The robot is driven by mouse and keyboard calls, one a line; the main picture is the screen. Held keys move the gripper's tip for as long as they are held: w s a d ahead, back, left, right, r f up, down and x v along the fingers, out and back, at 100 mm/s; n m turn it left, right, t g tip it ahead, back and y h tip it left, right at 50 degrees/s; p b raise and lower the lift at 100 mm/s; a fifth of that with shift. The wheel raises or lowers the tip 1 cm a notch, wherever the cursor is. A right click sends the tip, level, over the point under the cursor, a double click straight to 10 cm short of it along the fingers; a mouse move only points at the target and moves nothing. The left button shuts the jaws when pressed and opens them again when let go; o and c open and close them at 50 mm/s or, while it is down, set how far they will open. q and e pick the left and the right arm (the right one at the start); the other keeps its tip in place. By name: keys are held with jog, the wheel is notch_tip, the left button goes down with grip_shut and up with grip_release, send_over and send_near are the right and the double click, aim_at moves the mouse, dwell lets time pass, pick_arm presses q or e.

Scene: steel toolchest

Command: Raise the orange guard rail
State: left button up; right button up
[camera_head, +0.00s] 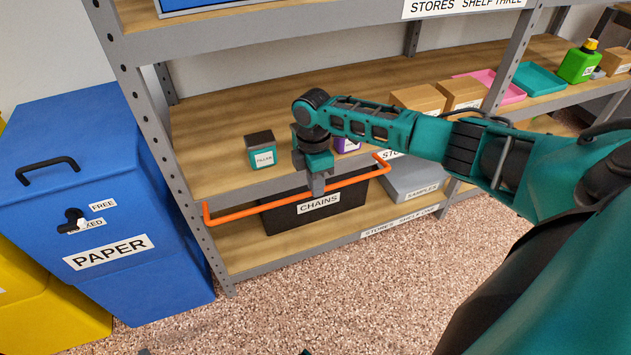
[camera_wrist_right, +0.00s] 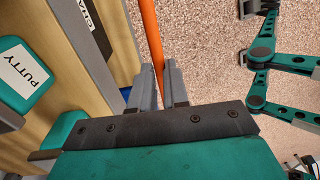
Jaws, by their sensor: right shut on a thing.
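The orange guard rail (camera_head: 247,211) is a thin bar with bent ends. It spans the front of the shelf bay, close to the middle shelf's front edge and in front of the black CHAINS bin. My right gripper (camera_head: 317,186) comes down from above onto the rail's middle and is shut on it. In the right wrist view the rail (camera_wrist_right: 150,40) runs between the two grey fingers (camera_wrist_right: 158,88). The fingers hide a short piece of it. I cannot make out my left gripper in either view.
The CHAINS bin (camera_head: 312,215) and a grey SAMPLES box (camera_head: 415,180) sit on the low shelf. A FILLER tin (camera_head: 260,152) and a purple tin (camera_head: 346,146) stand on the middle shelf beside my right wrist. A blue PAPER bin (camera_head: 85,180) stands left. The floor in front is clear.

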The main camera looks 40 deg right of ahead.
grip_shut()
pick_arm(q)
jog(key=shift+w+a+r+p, duration=0.1)
jog(key=shift+w+r+p, duration=0.25)
jog(key=shift+p, duration=0.1)
pick_arm(e)
jog(key=shift+r, duration=0.15)
